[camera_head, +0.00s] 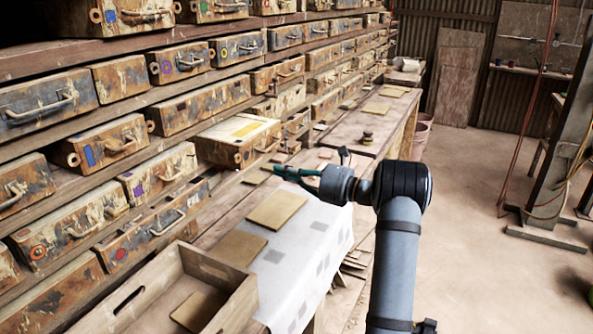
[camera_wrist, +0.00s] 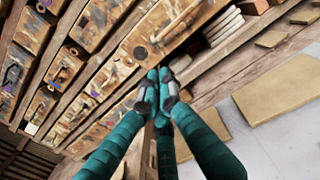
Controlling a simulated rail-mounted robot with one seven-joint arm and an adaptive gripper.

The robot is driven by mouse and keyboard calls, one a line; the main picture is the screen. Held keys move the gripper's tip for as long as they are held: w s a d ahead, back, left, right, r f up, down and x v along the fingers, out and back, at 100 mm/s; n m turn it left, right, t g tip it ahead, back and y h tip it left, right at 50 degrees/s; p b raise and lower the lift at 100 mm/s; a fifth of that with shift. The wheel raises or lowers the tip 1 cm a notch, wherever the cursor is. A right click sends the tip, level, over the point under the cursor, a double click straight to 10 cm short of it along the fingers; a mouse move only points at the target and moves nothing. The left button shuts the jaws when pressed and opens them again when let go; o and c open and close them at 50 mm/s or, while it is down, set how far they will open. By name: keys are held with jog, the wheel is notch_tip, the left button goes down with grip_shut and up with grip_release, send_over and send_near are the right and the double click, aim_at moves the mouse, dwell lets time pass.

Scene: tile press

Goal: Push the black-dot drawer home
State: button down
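The black-dot drawer (camera_head: 232,155) stands out from the rack, its open top showing a yellow and a pale tile. Its worn tan front has a handle and a dark dot. In the wrist view the drawer front (camera_wrist: 155,38) is ahead of the fingertips, with the black dot left of its handle. My gripper (camera_head: 278,171) is low in front of the drawer, to the right of its face. In the wrist view the green fingers of my gripper (camera_wrist: 160,84) meet at their tips, with nothing seen between them. I cannot tell whether they touch the drawer.
Rows of other drawers (camera_head: 205,115) fill the rack. The bench (camera_head: 365,146) below holds a white cloth (camera_head: 310,235) with flat tiles (camera_head: 277,209). An open wooden crate (camera_head: 240,300) stands at the front. A small dark object (camera_head: 367,138) sits further back.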

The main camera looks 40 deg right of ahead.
aim_at(251, 163)
jog(key=p+x, duration=0.2)
jog(key=x, duration=0.5)
jog(key=shift+w, duration=0.2)
